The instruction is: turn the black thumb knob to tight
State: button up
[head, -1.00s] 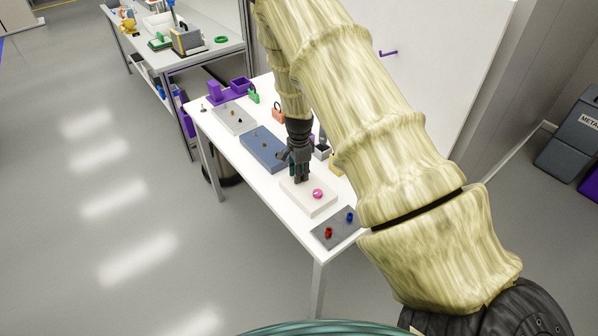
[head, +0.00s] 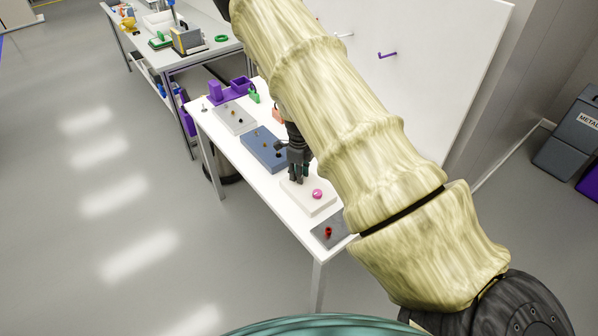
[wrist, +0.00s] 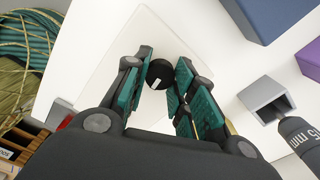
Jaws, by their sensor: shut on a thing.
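The black thumb knob (wrist: 160,73) is a round black cap with a white mark, on a cream plate (wrist: 180,35). In the wrist view it sits between the fingertips of my gripper (wrist: 161,78), which is shut on it. In the head view my gripper (head: 298,180) points down at the back part of the cream plate (head: 316,208) and hides the knob. The white mark points toward the lower left in the wrist view.
A pink knob (head: 317,194) is on the same plate, in front of my gripper. A grey plate with a red knob (head: 328,231) lies nearer the table's front corner. A blue plate (head: 258,143) lies behind. A grey square holder (wrist: 268,97) stands beside the plate.

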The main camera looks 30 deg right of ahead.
jog(key=shift+w+d+r+m, duration=0.2)
jog(key=shift+r+m, duration=0.05)
jog(key=shift+m, duration=0.75)
jog(key=o, duration=0.9)
jog(key=shift+c, duration=0.2)
jog(key=shift+o, duration=1)
jog(key=shift+s, duration=0.1)
jog(key=shift+a+f, duration=0.1)
jog(key=shift+f, duration=0.05)
